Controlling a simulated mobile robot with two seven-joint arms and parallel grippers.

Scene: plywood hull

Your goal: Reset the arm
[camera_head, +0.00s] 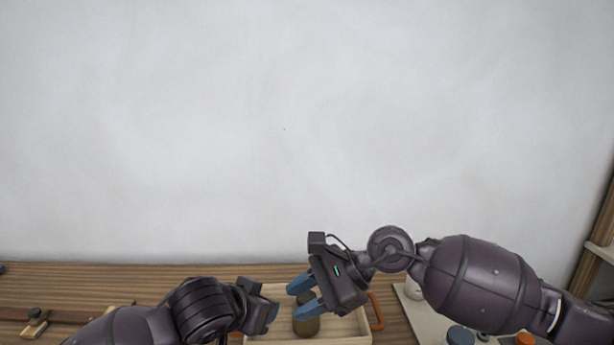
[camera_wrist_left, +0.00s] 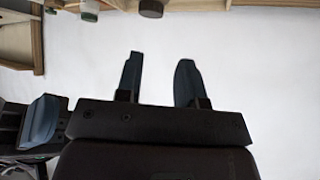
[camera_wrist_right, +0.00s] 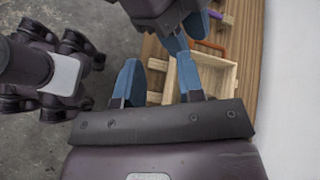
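My right gripper (camera_head: 295,296) is open above a pale wooden tray (camera_head: 345,330) on the bench, its blue fingers pointing left. Nothing sits between its fingers, which also show apart in the right wrist view (camera_wrist_right: 160,80). My left gripper (camera_head: 272,312) is low at the tray's left side, close to the right one. In the left wrist view its two fingers (camera_wrist_left: 158,80) stand apart with only the pale wall behind them. Part of my other gripper (camera_wrist_left: 38,122) shows at the left of that view.
An olive-brown round object (camera_head: 307,327) stands in the tray, partly below my right gripper. An orange handle (camera_head: 376,312) is at the tray's right. A pale board (camera_head: 412,310) with small items lies further right. A wooden piece (camera_head: 35,323) lies at left. The wall behind is bare.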

